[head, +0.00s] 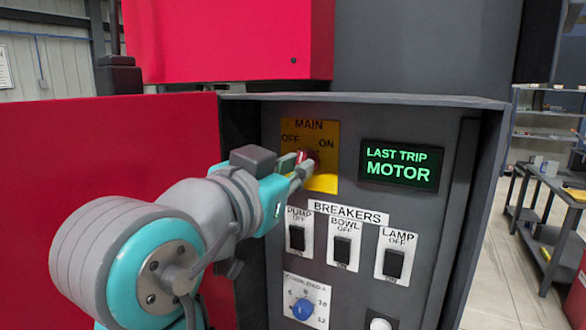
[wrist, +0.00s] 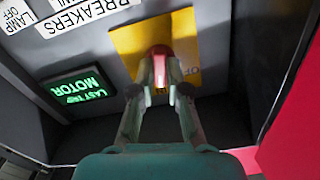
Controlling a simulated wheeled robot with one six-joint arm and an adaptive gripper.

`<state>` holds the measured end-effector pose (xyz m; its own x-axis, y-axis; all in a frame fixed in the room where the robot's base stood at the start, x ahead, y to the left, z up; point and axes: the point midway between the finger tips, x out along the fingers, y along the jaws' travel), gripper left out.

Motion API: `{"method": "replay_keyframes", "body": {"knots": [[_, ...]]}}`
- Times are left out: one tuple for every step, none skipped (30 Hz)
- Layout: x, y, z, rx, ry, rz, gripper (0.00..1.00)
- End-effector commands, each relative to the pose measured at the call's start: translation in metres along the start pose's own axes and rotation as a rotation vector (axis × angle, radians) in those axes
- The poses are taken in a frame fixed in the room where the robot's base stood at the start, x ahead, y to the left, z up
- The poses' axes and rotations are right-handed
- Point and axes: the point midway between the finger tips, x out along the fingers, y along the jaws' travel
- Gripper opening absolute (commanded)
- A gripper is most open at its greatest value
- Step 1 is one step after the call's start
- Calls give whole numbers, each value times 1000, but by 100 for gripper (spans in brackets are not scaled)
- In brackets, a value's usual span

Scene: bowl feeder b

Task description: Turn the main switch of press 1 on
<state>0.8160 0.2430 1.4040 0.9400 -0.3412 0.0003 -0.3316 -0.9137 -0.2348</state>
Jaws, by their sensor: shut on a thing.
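The main switch is a red handle (head: 302,156) on a yellow plate (head: 325,128) marked MAIN, with OFF at the left and ON at the right. In the wrist view, the red handle (wrist: 160,54) stands out from the yellow plate (wrist: 183,35). My gripper (head: 300,166) reaches in from the left and is shut on the handle. The two fingers (wrist: 160,78) lie on either side of it in the wrist view. The fingers partly cover the handle, so I cannot tell its exact angle.
A lit display (head: 401,166) reads LAST TRIP MOTOR. Below are breakers for pump (head: 297,238), bowl (head: 342,251) and lamp (head: 393,263), and a blue overload dial (head: 302,309). The red door (head: 110,140) stands open at the left. A workbench (head: 545,180) is at the far right.

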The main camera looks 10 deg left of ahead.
Motion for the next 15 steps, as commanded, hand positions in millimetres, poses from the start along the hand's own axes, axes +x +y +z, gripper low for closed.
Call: {"method": "replay_keyframes", "body": {"knots": [[0,0,1,40,-2,0,0],[0,0,1,67,-2,0,0],[0,0,1,101,-2,0,0],[0,0,1,127,-2,0,0],[0,0,1,151,-2,0,0],[0,0,1,182,-2,0,0],[0,0,1,203,-2,0,0],[0,0,1,224,-2,0,0],[0,0,1,251,-2,0,0],[0,0,1,270,-2,1,0],[0,0,1,287,-2,1,0],[0,0,1,310,-2,1,0],[0,0,1,324,-2,1,0],[0,0,1,339,-2,1,0],[0,0,1,355,-2,1,0]]}}
